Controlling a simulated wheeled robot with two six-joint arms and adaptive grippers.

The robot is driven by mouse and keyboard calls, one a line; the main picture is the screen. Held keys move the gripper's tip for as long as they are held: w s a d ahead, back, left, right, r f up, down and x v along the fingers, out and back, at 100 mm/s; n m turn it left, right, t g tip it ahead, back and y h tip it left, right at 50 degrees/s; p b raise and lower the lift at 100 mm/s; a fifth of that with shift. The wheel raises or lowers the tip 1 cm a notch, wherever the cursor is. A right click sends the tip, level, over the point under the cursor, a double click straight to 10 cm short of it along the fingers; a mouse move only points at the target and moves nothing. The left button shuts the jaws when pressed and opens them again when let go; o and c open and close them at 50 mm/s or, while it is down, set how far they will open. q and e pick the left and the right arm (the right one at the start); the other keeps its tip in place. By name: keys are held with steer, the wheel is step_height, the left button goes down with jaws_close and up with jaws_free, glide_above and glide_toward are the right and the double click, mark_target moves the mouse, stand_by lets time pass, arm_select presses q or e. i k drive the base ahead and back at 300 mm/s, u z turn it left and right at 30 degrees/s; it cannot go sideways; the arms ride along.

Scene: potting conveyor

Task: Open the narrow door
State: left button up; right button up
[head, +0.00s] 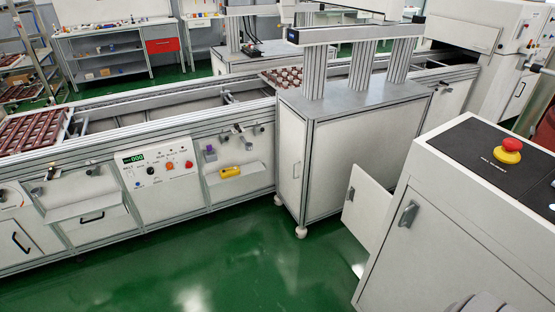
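A narrow white door (291,160) with a slim upright handle (296,170) is in the left side of the grey-topped cabinet in the middle of the head view. It looks closed. A second white door panel (367,207) with a small grey handle (350,193) stands out at an angle between that cabinet and the white cabinet at the right. Its hinge edge is hidden, and I cannot tell which of the two is the narrow door meant. Neither of my grippers is in view.
A white cabinet (430,245) with a grey handle (408,214) and a red emergency button (511,146) fills the right foreground. The conveyor (180,113) runs across, with a control panel (156,165) and a yellow tool (230,172). The green floor (230,270) in front is clear.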

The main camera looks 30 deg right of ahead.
mark_target(291, 137)
steer(key=i, duration=0.2)
steer(key=z, duration=0.95)
steer(key=i, duration=0.85)
steer(key=z, duration=0.25)
steer(key=i, duration=1.35)
steer(key=z, duration=0.7)
